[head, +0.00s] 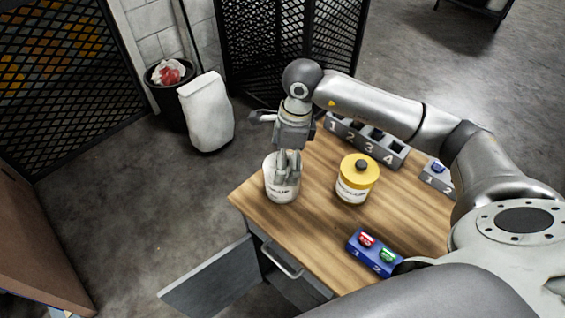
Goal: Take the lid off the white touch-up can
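The white touch-up can (272,188) stands upright near the left edge of the wooden worktop, its label partly readable. My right gripper (288,176) points down over the top of this can, with its fingers at the lid. The fingers cover most of the lid and any knob on it, so I cannot tell whether they are closed around something. My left gripper is not in view.
A yellow-lidded can (357,180) with a dark knob stands just right of the white can. A numbered grey rack (385,152) lies behind, and a blue block (372,254) with red and green pieces in front. A cabinet door (210,285) hangs open below the worktop (315,235).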

